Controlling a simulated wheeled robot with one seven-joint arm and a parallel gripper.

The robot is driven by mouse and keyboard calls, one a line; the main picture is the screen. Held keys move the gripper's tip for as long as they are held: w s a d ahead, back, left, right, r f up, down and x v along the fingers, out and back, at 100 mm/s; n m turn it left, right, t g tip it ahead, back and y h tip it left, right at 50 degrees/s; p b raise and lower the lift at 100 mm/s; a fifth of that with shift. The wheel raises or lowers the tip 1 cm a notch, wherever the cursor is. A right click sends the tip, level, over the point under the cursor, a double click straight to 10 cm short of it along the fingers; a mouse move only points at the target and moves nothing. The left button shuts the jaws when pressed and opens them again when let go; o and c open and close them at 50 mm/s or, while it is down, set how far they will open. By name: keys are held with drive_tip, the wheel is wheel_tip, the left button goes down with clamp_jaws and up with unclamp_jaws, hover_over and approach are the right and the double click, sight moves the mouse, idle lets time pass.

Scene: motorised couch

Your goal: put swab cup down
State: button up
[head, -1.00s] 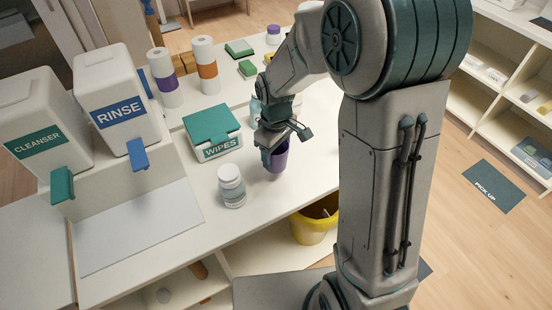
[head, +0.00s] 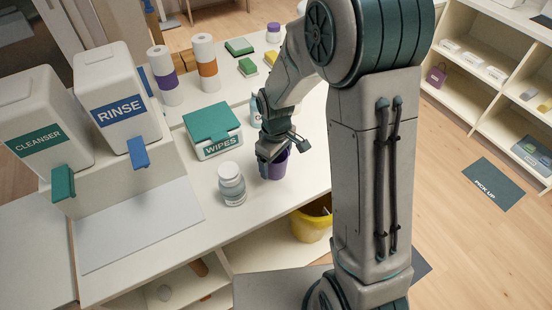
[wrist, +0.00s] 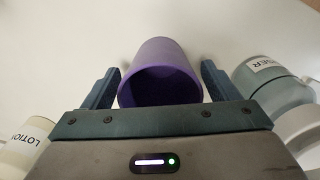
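The purple swab cup (head: 275,165) stands upright on the white counter, just below my gripper. In the wrist view the cup (wrist: 160,60) is between the two fingers, its dark mouth facing the camera. My gripper (wrist: 161,72) is open, with a finger on each side of the cup and a narrow gap visible at each fingertip. In the head view my gripper (head: 285,148) partly covers the cup's rim. The inside of the cup is too dark to tell whether it holds anything.
A pale bottle (head: 232,186) stands left of the cup, and the teal WIPES box (head: 212,130) behind it. In the wrist view, a LOTION bottle (wrist: 24,138) is at left and a teal-grey bottle (wrist: 272,88) at right. A yellow bin (head: 310,224) sits below the counter edge.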

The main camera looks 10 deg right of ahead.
drive_tip(key=shift+r, duration=0.1)
wheel_tip(320, 180, up, 11)
drive_tip(key=s+d+r+m+t, duration=0.1)
drive_tip(key=s+d+r+m, duration=0.2)
drive_tip(key=s, duration=0.5)
drive_tip(key=s+d+r+m+t, duration=0.2)
drive_tip(key=s+d+r+m, duration=0.1)
drive_tip(key=s+d+m, duration=0.3)
drive_tip(key=s, duration=0.2)
drive_tip(key=shift+s+r, duration=0.3)
drive_tip(key=shift+r, duration=0.05)
